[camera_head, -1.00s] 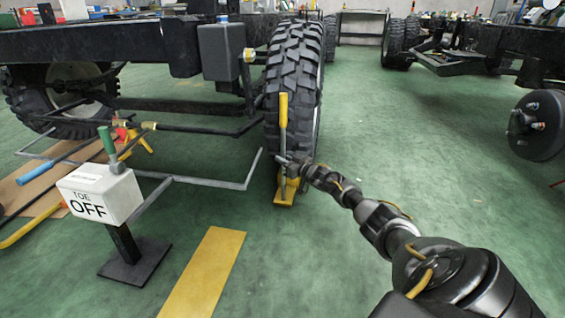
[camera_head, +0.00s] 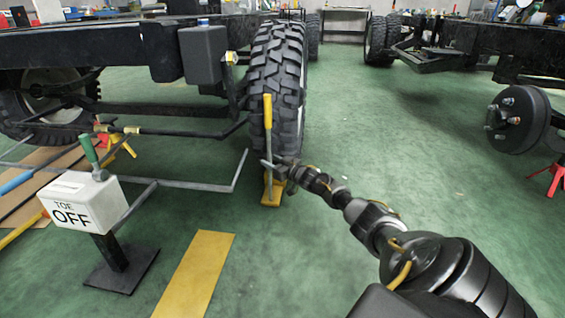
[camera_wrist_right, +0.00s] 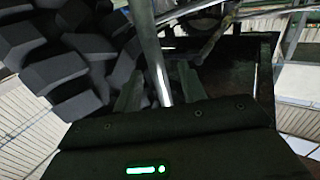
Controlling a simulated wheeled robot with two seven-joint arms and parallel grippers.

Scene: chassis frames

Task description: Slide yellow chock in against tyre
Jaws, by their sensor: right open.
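The yellow chock (camera_head: 271,194) is on the floor at the near foot of the black knobbly tyre (camera_head: 275,72); whether they touch cannot be told. An upright handle (camera_head: 267,112) with a yellow grip and a grey rod rises from the chock in front of the tyre. My right gripper (camera_head: 274,166) is at the lower part of this rod, above the chock. In the right wrist view the rod (camera_wrist_right: 150,50) passes between the open fingers (camera_wrist_right: 158,90), and tyre tread fills the upper left. The chock is not clear there. My left gripper is out of view.
A white "TOE OFF" box (camera_head: 83,202) on a black stand is at left. A grey floor frame (camera_head: 190,184) lies between it and the tyre. A yellow floor strip (camera_head: 195,275) is in front. A hub (camera_head: 518,120) hangs at right. Green floor right of the tyre is open.

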